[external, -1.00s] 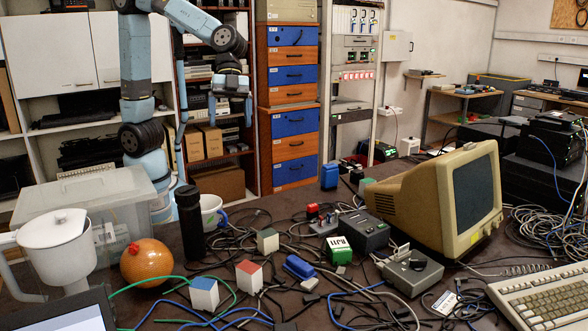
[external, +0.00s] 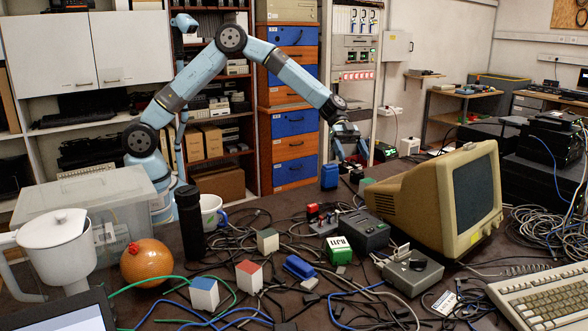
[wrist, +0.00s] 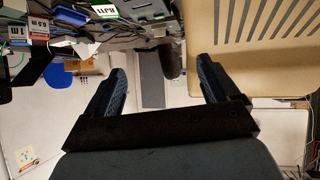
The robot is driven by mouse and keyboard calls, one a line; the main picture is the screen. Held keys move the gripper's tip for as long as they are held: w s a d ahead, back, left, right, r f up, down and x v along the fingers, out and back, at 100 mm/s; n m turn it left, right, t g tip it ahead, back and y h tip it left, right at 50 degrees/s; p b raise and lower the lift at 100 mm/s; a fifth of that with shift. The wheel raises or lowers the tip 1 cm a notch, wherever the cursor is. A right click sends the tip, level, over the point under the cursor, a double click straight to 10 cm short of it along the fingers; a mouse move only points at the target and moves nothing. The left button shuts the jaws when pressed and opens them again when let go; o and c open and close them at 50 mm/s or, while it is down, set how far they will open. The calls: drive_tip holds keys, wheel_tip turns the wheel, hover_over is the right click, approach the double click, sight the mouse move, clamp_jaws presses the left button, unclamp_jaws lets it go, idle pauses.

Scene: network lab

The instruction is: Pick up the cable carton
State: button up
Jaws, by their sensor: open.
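The likely cable carton is a small green and white box (external: 339,250) marked RJ11, lying on the cluttered dark table in the external view. It also shows at the top of the wrist view (wrist: 109,10), partly cut off by the frame edge. My gripper (external: 351,157) is above the table's far side, behind and left of the beige monitor, with its fingers pointing down. It is well apart from the carton. In the wrist view my gripper (wrist: 161,75) has its two dark fingers spread, with nothing held between them.
The beige monitor (external: 405,200) stands right of my gripper. A dark grey device (external: 363,230) and a grey switch box (external: 410,270) flank the carton. Small coloured boxes, a blue item (external: 298,267) and many loose cables crowd the table. An orange ball (external: 146,263) lies left.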

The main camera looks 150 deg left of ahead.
sight(368, 180)
drive_tip(key=s+a+f+n+t+y, duration=0.1)
drive_tip(key=s+a+f, duration=0.35)
drive_tip(key=a, duration=0.35)
drive_tip(key=s+a+f+n+t+y, duration=0.1)
drive_tip(key=s+a+f+t+y, duration=0.1)
drive_tip(key=s+a+f, duration=0.4)
drive_tip(key=f, duration=0.1)
drive_tip(key=w+f, duration=0.1)
drive_tip(key=f, duration=0.1)
drive_tip(key=a+f, duration=0.1)
drive_tip(key=f, duration=0.1)
drive_tip(key=shift+w+a, duration=0.1)
drive_tip(key=shift+w, duration=0.05)
drive_tip(key=x, duration=0.4)
drive_tip(key=shift+w+f, duration=0.2)
drive_tip(key=shift+w, duration=0.2)
drive_tip(key=shift+c, duration=0.4)
drive_tip(key=c, duration=1.1)
drive_tip(key=shift+o, duration=0.2)
drive_tip(key=shift+r, duration=0.15)
